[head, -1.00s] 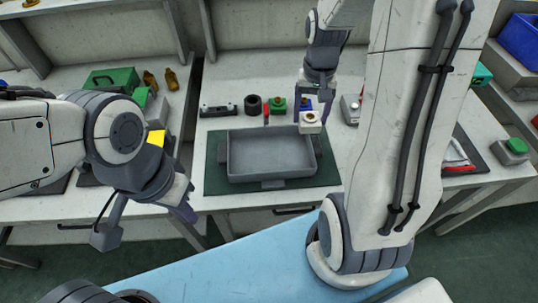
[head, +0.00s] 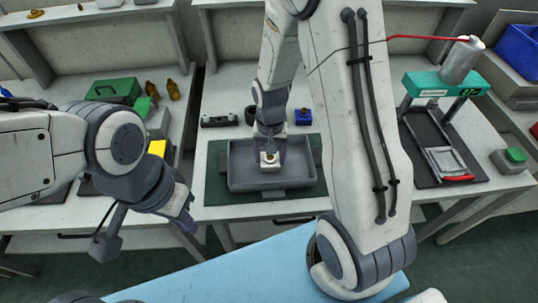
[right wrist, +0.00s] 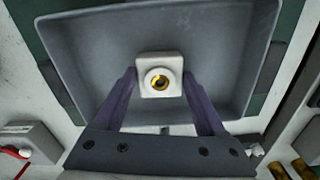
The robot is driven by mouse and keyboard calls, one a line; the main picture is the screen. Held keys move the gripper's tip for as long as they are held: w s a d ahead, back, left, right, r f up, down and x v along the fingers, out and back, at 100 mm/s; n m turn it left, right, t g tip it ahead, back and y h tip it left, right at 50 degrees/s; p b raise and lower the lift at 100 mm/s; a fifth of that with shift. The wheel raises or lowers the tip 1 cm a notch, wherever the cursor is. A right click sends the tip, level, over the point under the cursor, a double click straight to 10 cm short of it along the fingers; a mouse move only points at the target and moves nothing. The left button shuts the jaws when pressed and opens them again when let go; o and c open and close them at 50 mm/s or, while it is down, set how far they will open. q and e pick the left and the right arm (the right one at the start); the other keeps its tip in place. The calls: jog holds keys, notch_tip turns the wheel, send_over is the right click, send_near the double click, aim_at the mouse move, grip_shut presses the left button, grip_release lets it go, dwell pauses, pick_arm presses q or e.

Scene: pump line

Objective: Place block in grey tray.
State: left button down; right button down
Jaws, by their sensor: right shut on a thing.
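The block (head: 269,161) is white with a round collar and a brass-coloured ring on top. It is between the fingers of my right gripper (head: 268,154), which is shut on it. In the right wrist view the block (right wrist: 159,85) is gripped between the two purple fingers, over the floor of the grey tray (right wrist: 95,70). Whether it touches the floor I cannot tell. The grey tray (head: 240,187) lies on a dark green mat on the middle table. My left gripper (head: 190,218) is in front of the left table, away from the tray; its opening is unclear.
Behind the tray stand a blue block (head: 303,116) and a dark bar-shaped part (head: 219,121). A green case (head: 112,90) and brown bottles (head: 173,90) are at the left. A teal-topped stand (head: 445,84) is at the right. Otherwise the tray looks empty.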

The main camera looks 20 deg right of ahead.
aim_at(270, 157)
jog(key=shift+f, duration=0.1)
grip_release()
notch_tip(270, 157, up, 12)
jog(key=s+a+r+n, duration=0.2)
jog(key=s+a+n, duration=0.4)
jog(key=s, duration=0.3)
jog(key=s+a+r+n+y, duration=0.1)
jog(key=s+a+r+n, duration=0.2)
jog(key=s+a+n, duration=0.3)
jog(key=s+a, duration=0.1)
jog(key=s, duration=0.3)
jog(key=shift+r+n+p, duration=0.2)
jog(key=shift+n+p, duration=0.1)
jog(key=shift+p, duration=0.1)
jog(key=shift+s, duration=0.1)
